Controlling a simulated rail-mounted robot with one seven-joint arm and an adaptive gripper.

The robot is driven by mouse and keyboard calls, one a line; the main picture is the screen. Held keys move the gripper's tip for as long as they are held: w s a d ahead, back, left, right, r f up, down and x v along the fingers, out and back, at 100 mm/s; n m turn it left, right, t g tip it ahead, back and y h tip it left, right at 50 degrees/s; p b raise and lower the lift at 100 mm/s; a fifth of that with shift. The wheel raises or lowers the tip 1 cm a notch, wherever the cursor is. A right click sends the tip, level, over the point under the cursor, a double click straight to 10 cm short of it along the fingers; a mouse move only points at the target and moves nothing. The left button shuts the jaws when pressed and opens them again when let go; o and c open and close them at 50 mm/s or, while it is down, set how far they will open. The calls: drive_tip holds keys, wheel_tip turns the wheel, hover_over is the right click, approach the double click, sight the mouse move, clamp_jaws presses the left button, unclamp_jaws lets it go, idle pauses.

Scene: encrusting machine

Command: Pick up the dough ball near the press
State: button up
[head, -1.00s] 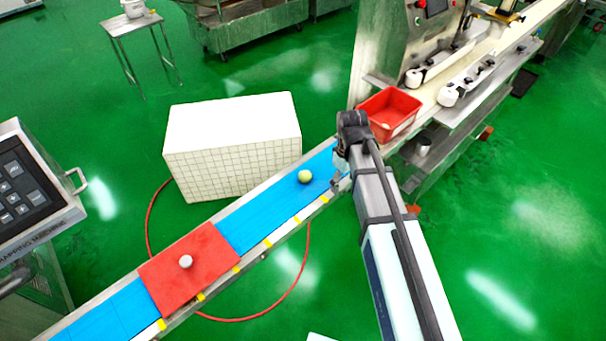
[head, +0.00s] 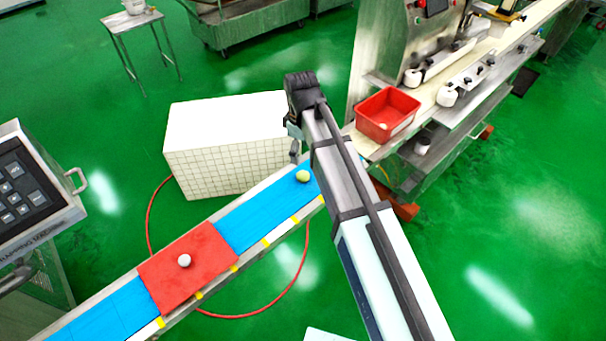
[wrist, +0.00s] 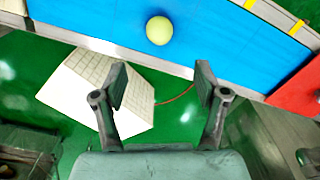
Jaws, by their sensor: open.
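A pale yellow-green dough ball (head: 302,176) rests on the blue belt (head: 262,209) near its upper right end. In the wrist view the dough ball (wrist: 159,30) lies on the blue belt beyond my fingertips, roughly in line with the space between them. My gripper (wrist: 160,88) is open and empty, with nothing between its fingers. In the head view my gripper (head: 294,146) is just above and left of the dough ball, apart from it, partly hidden by my arm. A second, whiter ball (head: 184,261) sits on the red plate (head: 205,280) across the belt.
A white tiled block (head: 230,145) stands beside the belt's far side, near my gripper. A red bin (head: 388,113) with something pale inside stands beside the steel machine (head: 400,45). A control panel (head: 30,190) is at the left. A red hose lies on the green floor.

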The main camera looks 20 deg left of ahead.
sight(303, 172)
wheel_tip(303, 172, down, 6)
drive_tip(key=shift+r+p, duration=0.15)
drive_tip(key=shift+p, duration=0.45)
drive_tip(key=shift+d+f+p, duration=0.15)
drive_tip(key=shift+f+p, duration=0.4)
drive_tip(key=shift+f, duration=0.75)
drive_tip(key=shift+d+f+p, duration=0.15)
drive_tip(key=shift+f+p, duration=0.35)
drive_tip(key=shift+f, duration=0.8)
drive_tip(key=c, duration=1.2)
